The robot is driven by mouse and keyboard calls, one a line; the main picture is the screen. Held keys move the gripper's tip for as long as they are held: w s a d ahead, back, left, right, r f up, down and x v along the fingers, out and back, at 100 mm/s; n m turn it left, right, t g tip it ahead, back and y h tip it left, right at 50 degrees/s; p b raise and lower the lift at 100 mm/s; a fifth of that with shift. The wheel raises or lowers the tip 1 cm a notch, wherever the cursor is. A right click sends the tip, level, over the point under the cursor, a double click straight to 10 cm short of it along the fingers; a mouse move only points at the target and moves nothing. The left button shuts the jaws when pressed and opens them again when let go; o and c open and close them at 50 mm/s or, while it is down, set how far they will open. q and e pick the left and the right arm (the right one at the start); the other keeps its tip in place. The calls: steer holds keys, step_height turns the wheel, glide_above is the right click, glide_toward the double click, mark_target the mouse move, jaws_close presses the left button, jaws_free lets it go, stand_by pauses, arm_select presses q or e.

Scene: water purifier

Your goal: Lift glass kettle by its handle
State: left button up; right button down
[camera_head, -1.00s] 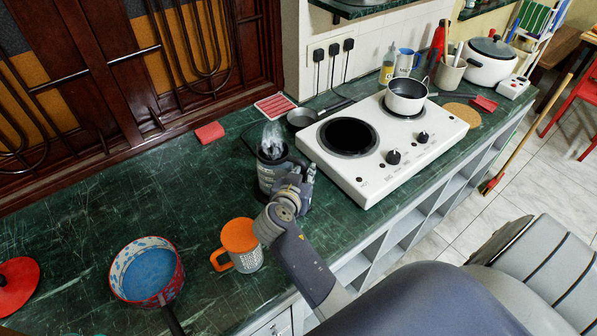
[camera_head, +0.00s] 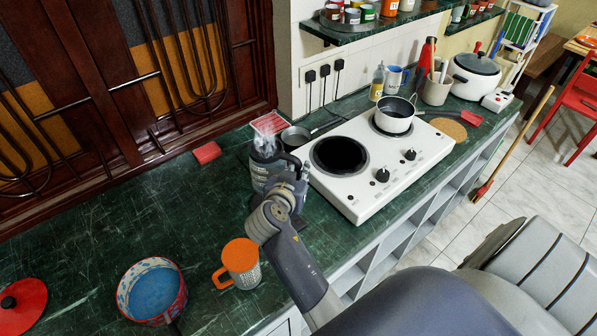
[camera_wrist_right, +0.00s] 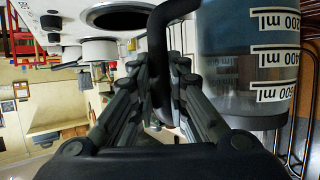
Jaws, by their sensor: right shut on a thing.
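The glass kettle (camera_head: 264,172) stands upright left of the stove in the head view, with steam at its top. Its grey-tinted body with white ml marks (camera_wrist_right: 262,60) fills the upper right of the right wrist view. My right gripper (camera_head: 290,187) is at the kettle's right side. In the right wrist view its fingers are closed around the black handle (camera_wrist_right: 158,65). The arm and gripper partly hide the kettle's lower part, so any gap under it is hard to judge. My left gripper is not in view.
A white two-burner stove (camera_head: 375,165) with a pot (camera_head: 395,118) stands just right of the kettle. An orange mug (camera_head: 240,262) and a blue-filled pan (camera_head: 152,291) are nearer. A small pan (camera_head: 294,137) is behind. The counter (camera_head: 120,225) at left is mostly clear.

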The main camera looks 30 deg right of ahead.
steer(key=shift+r, duration=0.25)
